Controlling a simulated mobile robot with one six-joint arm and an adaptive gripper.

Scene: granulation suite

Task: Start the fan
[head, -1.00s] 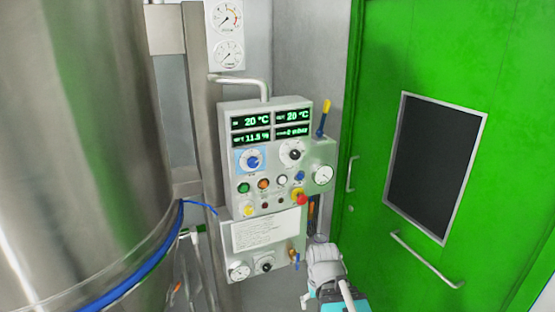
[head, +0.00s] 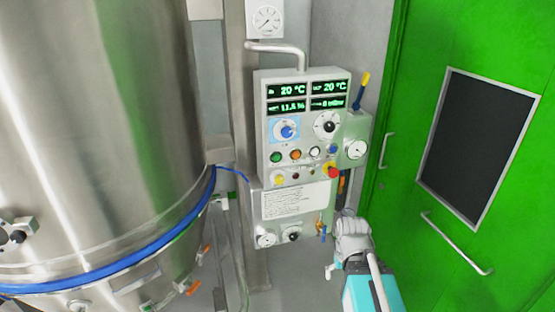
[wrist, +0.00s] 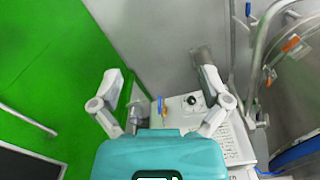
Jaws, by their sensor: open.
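The control panel (head: 262,105) stands upright with four lit green displays, two reading 20 °C. Below them are a blue knob (head: 286,131) and a black selector knob (head: 326,124). A row of buttons runs beneath: green (head: 276,157), orange (head: 295,154), white (head: 314,151) and blue (head: 332,148). Their labels are too small to read, so I cannot tell which one is for the fan. My gripper (wrist: 160,82) is open and empty in the wrist view, with its fingers spread wide. In the head view my arm is below and right of the panel, apart from the buttons.
A red emergency stop (head: 332,170) sits on the panel's lower right. A yellow-and-blue handle (head: 361,90) sticks up from the side box with a gauge (head: 357,149). A large steel vessel (head: 100,120) fills the left. A green door (head: 440,60) stands on the right.

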